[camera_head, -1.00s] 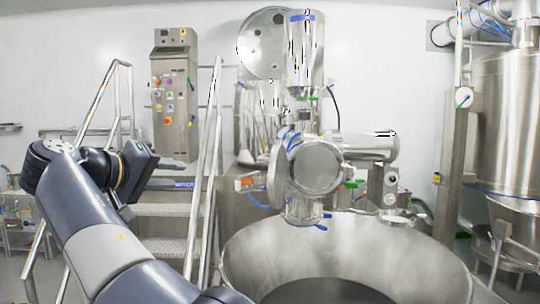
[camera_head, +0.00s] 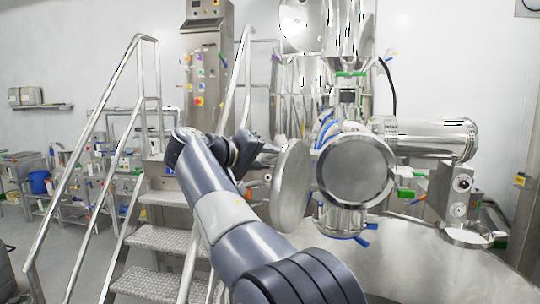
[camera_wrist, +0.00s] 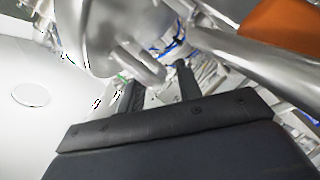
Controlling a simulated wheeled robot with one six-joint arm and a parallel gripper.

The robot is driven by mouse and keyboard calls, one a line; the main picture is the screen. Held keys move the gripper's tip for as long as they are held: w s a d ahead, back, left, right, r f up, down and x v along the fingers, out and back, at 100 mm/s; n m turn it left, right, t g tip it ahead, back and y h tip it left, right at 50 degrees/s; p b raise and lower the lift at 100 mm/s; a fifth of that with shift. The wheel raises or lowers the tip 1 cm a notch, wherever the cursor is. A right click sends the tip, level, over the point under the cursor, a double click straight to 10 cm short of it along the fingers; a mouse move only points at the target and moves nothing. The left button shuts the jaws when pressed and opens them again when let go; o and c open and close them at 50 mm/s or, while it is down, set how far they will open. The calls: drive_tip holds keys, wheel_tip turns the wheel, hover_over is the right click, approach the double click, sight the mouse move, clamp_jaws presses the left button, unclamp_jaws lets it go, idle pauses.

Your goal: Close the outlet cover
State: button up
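The outlet cover (camera_head: 291,187) is a round steel disc, swung out to the left of the round outlet (camera_head: 355,172) and seen obliquely. The outlet's face shows as a grey disc beside it. My gripper (camera_head: 262,157) is at the upper left of the cover, close to its outer side; contact cannot be told.
Metal steps (camera_head: 155,239) with handrails (camera_head: 100,125) stand left of my arm. A control cabinet (camera_head: 205,65) is behind. A horizontal steel cylinder (camera_head: 425,138) extends right of the outlet. Open floor shows at far left.

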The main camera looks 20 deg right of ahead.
drive_tip(key=shift+w+d+f, duration=0.15)
drive_tip(key=shift+w+d, duration=0.1)
drive_tip(key=shift+d, duration=0.35)
drive_tip(key=shift+c, duration=0.4)
clamp_jaws()
